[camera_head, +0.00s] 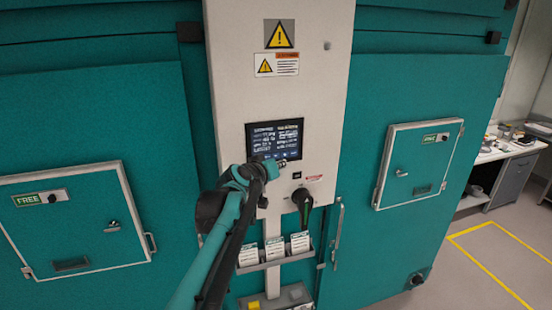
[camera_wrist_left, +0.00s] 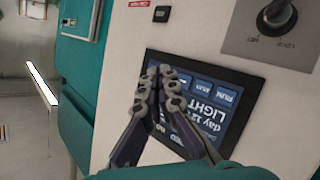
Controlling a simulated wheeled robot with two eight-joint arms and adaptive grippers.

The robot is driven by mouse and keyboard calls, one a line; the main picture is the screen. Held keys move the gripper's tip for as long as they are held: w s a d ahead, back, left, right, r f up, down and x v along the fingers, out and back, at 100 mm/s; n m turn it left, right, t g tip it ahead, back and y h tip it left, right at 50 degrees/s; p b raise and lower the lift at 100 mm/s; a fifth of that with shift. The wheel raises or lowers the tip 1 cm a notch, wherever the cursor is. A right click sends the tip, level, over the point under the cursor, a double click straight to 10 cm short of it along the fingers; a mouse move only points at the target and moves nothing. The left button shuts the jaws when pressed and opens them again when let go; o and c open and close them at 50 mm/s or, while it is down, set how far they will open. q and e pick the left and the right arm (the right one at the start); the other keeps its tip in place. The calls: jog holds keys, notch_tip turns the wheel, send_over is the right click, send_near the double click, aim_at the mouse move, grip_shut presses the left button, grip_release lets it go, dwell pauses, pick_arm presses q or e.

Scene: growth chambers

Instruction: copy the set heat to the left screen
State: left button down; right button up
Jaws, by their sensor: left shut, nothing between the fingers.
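A dark screen (camera_head: 274,136) with pale text and a row of blue buttons is set in the white control panel between teal chamber walls. It also shows upside down in the left wrist view (camera_wrist_left: 238,98), with "day 12" and "LIGHT" readable. My left gripper (camera_head: 281,162) is at the screen's lower right edge in the head view. In the left wrist view its fingers (camera_wrist_left: 159,72) are together and empty, in front of the button row and hiding part of it. I cannot tell whether they touch the screen. My right gripper is not in view.
A black rotary knob (camera_head: 302,198) sits on the panel below right of the screen. Cards stand in a holder (camera_head: 272,263) lower down. Hatches flank the panel, the left one (camera_head: 70,225) marked "FREE". A cluttered bench (camera_head: 492,155) stands far right, beside open floor.

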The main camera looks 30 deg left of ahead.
aim_at(281, 157)
pick_arm(q)
jog(key=shift+w+a, duration=0.8)
jog(key=shift+a, duration=0.1)
jog(key=shift+a, duration=0.1)
dwell(0.8)
jog(key=shift+w+a, duration=0.25)
jog(key=shift+w, duration=0.05)
jog(key=shift+w+a, duration=0.15)
jog(key=shift+a, duration=0.05)
dwell(0.9)
jog(key=shift+s+d+r, duration=0.1)
jog(key=shift+s+d, duration=0.4)
jog(key=shift+d, duration=0.1)
